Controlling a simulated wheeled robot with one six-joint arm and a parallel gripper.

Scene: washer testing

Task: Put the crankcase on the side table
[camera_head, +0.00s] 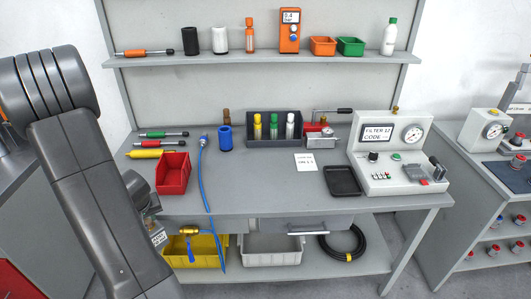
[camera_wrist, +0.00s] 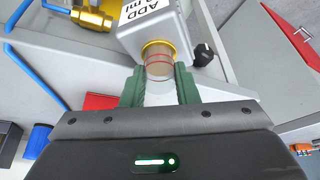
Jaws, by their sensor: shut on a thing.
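The crankcase is a light grey box (camera_wrist: 165,33) with a white "ADD ... ml" label, a black knob and a glass neck with a brass collar. In the wrist view, the green fingers of my gripper (camera_wrist: 159,78) are shut on its neck. In the head view, a part of the crankcase (camera_head: 157,236) shows beside my arm, in front of the workbench's front left edge; my arm hides the rest and the gripper. A grey table (camera_head: 35,190) stands at the left, partly behind my arm; I cannot tell if it is the side table.
The workbench (camera_head: 265,188) holds a red bin (camera_head: 173,173), a blue hose (camera_head: 203,170), a black tray (camera_head: 342,181) and a gauge tester (camera_head: 395,150). Yellow (camera_head: 190,252) and grey bins (camera_head: 272,249) sit on its lower shelf. Another bench (camera_head: 480,150) with instruments stands at the right.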

